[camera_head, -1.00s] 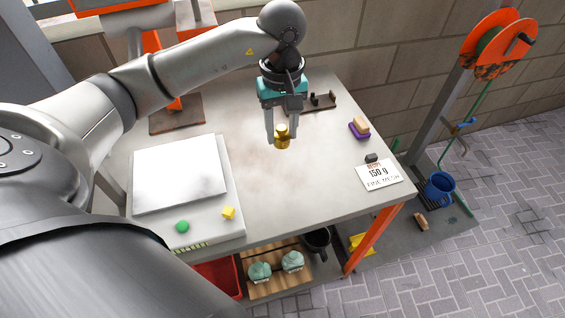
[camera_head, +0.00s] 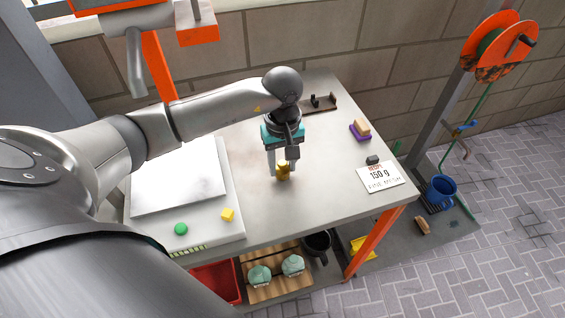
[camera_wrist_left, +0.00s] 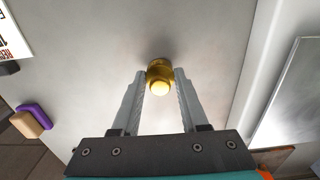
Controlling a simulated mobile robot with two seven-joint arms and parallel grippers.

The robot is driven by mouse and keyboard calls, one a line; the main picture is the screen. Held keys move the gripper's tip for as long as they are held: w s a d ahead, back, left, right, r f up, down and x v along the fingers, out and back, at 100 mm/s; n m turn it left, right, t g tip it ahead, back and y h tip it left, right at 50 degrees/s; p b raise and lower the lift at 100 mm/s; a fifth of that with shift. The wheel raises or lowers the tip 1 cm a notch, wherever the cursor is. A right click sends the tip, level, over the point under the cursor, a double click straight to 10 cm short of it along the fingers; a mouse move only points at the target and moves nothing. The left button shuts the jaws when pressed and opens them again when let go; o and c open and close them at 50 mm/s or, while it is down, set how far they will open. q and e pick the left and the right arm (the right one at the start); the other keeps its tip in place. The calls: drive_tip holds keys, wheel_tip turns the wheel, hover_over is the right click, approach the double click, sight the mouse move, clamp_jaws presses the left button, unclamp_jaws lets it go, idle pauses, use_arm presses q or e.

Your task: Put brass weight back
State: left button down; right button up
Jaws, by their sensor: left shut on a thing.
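The brass weight (camera_head: 283,171) is a small golden cylinder with a knob. It is between the fingertips of my left gripper (camera_head: 283,166), over the middle of the grey table (camera_head: 325,150). In the left wrist view the weight (camera_wrist_left: 159,76) sits between the tips of the two fingers of the gripper (camera_wrist_left: 160,80), which is shut on it. I cannot tell whether its base touches the tabletop. A dark rack (camera_head: 320,103) with small black uprights lies at the back of the table, partly behind my arm. My right gripper is not in view.
A white scale (camera_head: 178,180) with green and yellow buttons stands at the left. A "150 g" card (camera_head: 380,177) lies at the right front, near a purple-and-tan block (camera_head: 360,130). The tabletop between the weight and the card is clear.

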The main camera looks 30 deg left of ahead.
sight(283, 163)
use_arm(q)
drive_tip(key=shift+f, duration=0.15)
drive_tip(key=shift+c, duration=2.1)
unclamp_jaws()
drive_tip(key=shift+r, duration=0.25)
wheel_tip(283, 163, up, 12)
drive_tip(key=p, duration=0.1)
drive_tip(key=shift+f, duration=0.1)
